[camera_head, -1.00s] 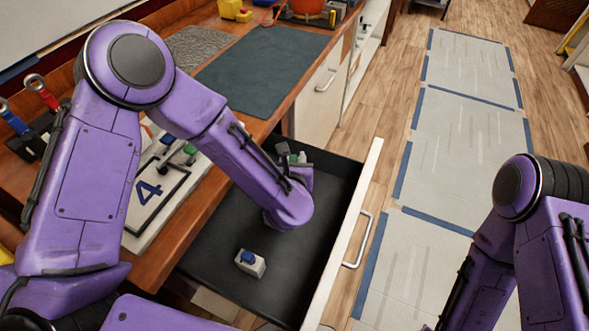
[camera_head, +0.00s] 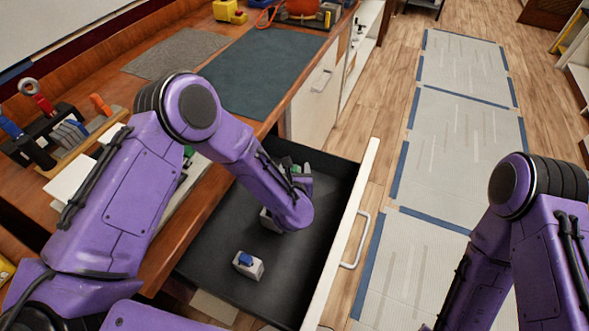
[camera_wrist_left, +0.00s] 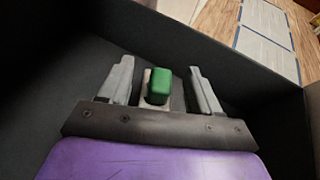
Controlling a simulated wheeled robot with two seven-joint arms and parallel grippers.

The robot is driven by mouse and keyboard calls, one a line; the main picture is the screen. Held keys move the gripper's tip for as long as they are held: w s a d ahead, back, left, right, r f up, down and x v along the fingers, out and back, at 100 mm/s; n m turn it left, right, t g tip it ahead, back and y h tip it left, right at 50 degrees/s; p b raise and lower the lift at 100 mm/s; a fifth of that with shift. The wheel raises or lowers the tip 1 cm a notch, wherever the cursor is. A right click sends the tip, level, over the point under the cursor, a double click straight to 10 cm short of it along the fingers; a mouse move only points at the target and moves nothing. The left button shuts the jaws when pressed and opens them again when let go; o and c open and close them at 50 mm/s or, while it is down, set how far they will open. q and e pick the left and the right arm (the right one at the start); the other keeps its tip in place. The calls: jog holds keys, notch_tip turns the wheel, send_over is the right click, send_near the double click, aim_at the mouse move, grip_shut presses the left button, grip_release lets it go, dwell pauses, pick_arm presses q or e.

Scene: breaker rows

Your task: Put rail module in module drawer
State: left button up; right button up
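The module drawer (camera_head: 346,235) is pulled out, with a dark inside. My left gripper (camera_wrist_left: 160,82) is down inside it, fingers apart. A rail module with a green top (camera_wrist_left: 159,86) stands between the fingers in the left wrist view, with a gap visible on each side. In the head view its green top (camera_head: 296,169) shows beside my left wrist, mostly hidden. A pale module with a blue top (camera_head: 246,260) sits in the near part of the drawer. A pale object (camera_head: 268,220) is partly hidden behind my left wrist. My right gripper is out of view.
The drawer's front has a handle (camera_head: 357,240).

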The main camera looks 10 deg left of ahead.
pick_arm(q)
jog(key=shift+r, duration=0.1)
jog(key=shift+r+p, duration=0.3)
jog(key=shift+p, duration=0.05)
jog(key=b+v, duration=0.2)
jog(key=v, duration=1)
jog(key=shift+f, duration=0.15)
